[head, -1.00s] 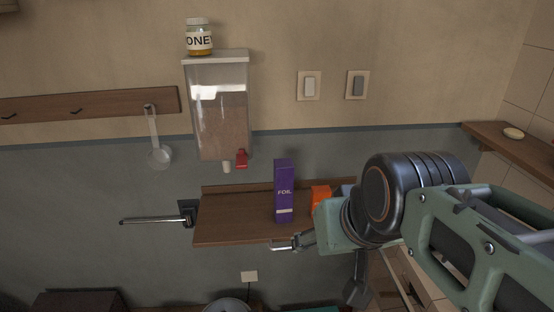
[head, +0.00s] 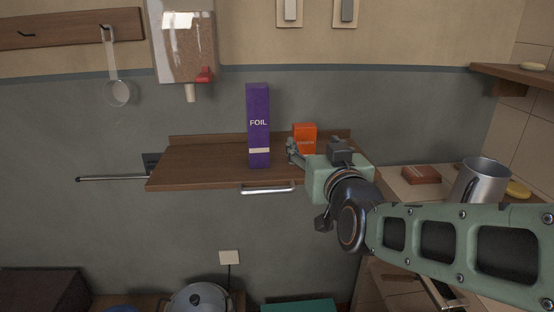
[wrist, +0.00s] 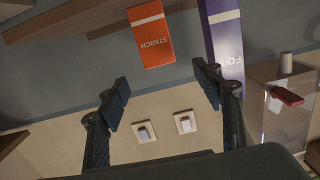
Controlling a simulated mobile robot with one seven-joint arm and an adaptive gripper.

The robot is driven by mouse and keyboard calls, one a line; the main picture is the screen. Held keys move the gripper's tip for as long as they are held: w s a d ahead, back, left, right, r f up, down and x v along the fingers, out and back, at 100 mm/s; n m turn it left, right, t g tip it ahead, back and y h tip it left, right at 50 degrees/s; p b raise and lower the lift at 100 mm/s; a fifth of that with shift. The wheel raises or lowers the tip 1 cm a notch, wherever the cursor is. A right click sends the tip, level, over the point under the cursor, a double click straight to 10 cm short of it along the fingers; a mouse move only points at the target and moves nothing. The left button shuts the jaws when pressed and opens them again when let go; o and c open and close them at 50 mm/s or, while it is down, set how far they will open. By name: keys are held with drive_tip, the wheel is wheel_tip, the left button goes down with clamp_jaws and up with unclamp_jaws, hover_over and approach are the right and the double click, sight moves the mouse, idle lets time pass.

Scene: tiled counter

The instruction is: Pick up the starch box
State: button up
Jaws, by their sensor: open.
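The orange starch box (head: 305,135) stands on a wooden wall shelf (head: 200,170), right of the tall purple foil box (head: 258,125). My gripper (head: 292,152) is in front of the starch box and hides its lower part in the head view. In the wrist view the picture is upside down, and the starch box (wrist: 151,35) with its "STARCH" label lies ahead, roughly between the lines of the fingers. My gripper (wrist: 163,90) is open and empty there. The foil box (wrist: 224,40) is close behind the right-hand finger in that picture.
A metal handle or bar (head: 268,189) runs along the shelf's front edge. A dispenser (head: 186,45) with a red tap hangs above left. A metal mug (head: 482,182) and a brown box (head: 421,175) stand on the counter at right. The shelf's left part is clear.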

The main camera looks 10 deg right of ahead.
sight(306, 128)
drive_tip(key=w+p, duration=0.3)
drive_tip(key=p, duration=0.2)
drive_tip(key=shift+w+d+t, duration=0.15)
drive_tip(key=shift+d+t, duration=0.05)
drive_tip(key=shift+t, duration=0.2)
drive_tip(key=shift+w+f+h+p, duration=0.15)
drive_tip(key=shift+w+p, duration=0.55)
drive_tip(key=shift+w+f+h+p, duration=0.1)
drive_tip(key=shift+w+h+p, duration=0.05)
drive_tip(key=shift+w+p, duration=0.55)
drive_tip(key=w, duration=0.1)
drive_tip(key=w+p, duration=0.1)
drive_tip(key=w, duration=0.2)
drive_tip(key=shift+a+r, duration=0.25)
drive_tip(key=shift+r, duration=0.1)
drive_tip(key=shift+w+p, duration=0.3)
drive_tip(key=shift+w, duration=0.3)
drive_tip(key=c, duration=1.4)
